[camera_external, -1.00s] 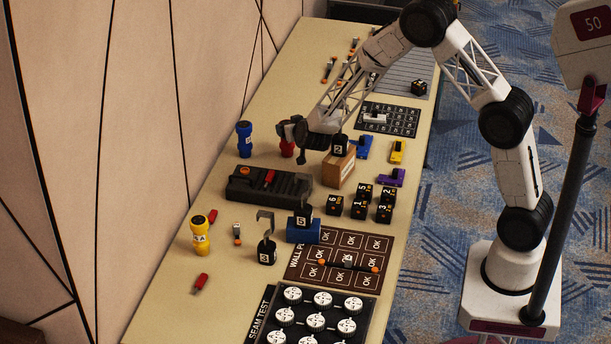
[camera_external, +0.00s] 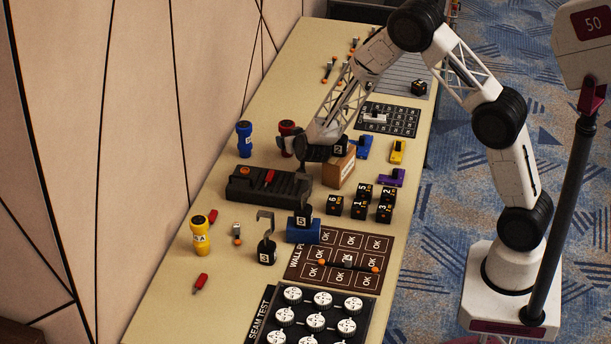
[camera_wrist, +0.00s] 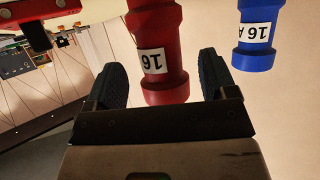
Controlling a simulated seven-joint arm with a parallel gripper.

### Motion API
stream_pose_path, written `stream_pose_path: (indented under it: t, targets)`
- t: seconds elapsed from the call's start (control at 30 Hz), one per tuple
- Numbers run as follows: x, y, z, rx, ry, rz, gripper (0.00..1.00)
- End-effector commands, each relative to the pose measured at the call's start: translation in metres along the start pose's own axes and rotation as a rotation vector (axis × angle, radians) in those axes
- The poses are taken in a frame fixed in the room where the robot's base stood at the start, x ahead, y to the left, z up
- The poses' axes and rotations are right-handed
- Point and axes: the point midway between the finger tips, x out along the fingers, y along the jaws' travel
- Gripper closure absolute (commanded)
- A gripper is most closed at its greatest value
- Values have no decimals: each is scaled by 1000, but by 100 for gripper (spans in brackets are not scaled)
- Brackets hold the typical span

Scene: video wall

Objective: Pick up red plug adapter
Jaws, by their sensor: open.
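The red plug adapter (camera_wrist: 165,88) is a red upright-looking cylinder with a white "16" label. In the wrist view it stands between the two fingers of my gripper (camera_wrist: 161,80), with a gap visible on the left side and a smaller one on the right. My gripper is open around it. In the external view my gripper (camera_external: 293,146) is low at the adapter, and only the adapter's top (camera_external: 287,127) shows clearly; its lower part is hidden. I cannot tell whether a finger touches it.
A blue adapter (camera_external: 244,139) stands to the left, also in the wrist view (camera_wrist: 254,40). A black case (camera_external: 268,186) with a red-handled tool lies in front. A cardboard box (camera_external: 338,170) is close on the right. A yellow adapter (camera_external: 200,236) stands nearer.

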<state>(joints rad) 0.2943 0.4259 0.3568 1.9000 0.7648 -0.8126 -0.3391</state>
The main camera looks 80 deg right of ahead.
Motion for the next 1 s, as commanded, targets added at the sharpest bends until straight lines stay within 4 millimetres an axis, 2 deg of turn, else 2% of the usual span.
stream_pose_path:
  t: [0.1, 0.3, 0.93, 1.0]
  targets:
    - [14, 0, -2, 1, 2, 0, 22]
    - [26, 0, -2, 1, 1, 0, 22]
    - [28, 0, -3, 1, 2, 0, 22]
    - [28, 0, -3, 1, 2, 0, 33]
